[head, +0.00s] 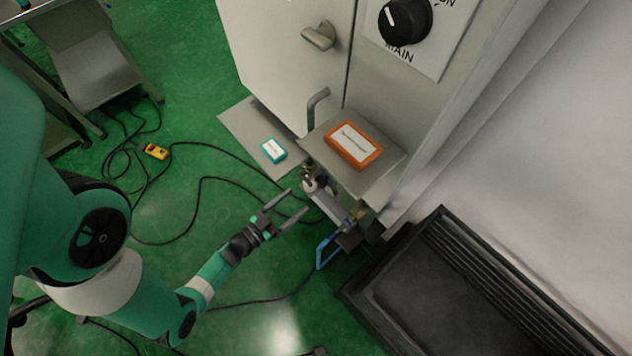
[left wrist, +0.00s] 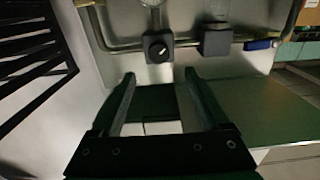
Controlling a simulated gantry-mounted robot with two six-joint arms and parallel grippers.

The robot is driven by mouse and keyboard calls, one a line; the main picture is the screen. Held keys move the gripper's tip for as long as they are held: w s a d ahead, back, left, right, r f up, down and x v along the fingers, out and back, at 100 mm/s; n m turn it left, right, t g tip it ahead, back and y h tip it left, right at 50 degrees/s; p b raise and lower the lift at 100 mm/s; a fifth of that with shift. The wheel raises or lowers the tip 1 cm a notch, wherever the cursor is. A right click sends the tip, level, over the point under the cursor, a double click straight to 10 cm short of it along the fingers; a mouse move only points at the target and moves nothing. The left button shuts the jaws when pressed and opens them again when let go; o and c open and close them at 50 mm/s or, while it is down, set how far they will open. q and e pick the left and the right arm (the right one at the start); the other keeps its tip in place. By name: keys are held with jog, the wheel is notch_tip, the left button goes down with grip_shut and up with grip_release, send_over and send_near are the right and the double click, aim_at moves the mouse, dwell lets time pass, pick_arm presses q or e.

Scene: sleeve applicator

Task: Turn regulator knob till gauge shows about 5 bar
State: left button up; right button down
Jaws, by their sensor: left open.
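In the left wrist view, a dark square block carries a round black knob (left wrist: 159,52) with a white pointer mark. It sits on a metal pipe along a light panel, and part of a round clear or pale piece shows above it, cut off by the frame; I cannot tell if it is the gauge. No gauge reading is visible. My left gripper (left wrist: 158,78) is open and empty, its fingertips apart and short of the knob. In the head view my left gripper (head: 298,200) is open below the cabinet's small shelf, near the partly hidden pipe fittings (head: 312,182). My right gripper is not seen.
The shelf (head: 385,178) with an orange-framed sign (head: 353,146) overhangs the fittings. A second dark block (left wrist: 215,40) and a blue handle (left wrist: 262,44) sit beside the knob. A blue hose (head: 325,248), floor cables and a black slatted bin (head: 400,255) are close by.

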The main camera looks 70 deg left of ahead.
aim_at(319, 183)
pick_arm(q)
jog(key=b+x, duration=0.2)
jog(key=x, duration=0.7)
jog(key=shift+w+b, duration=0.25)
jog(key=shift+b, duration=0.05)
grip_shut()
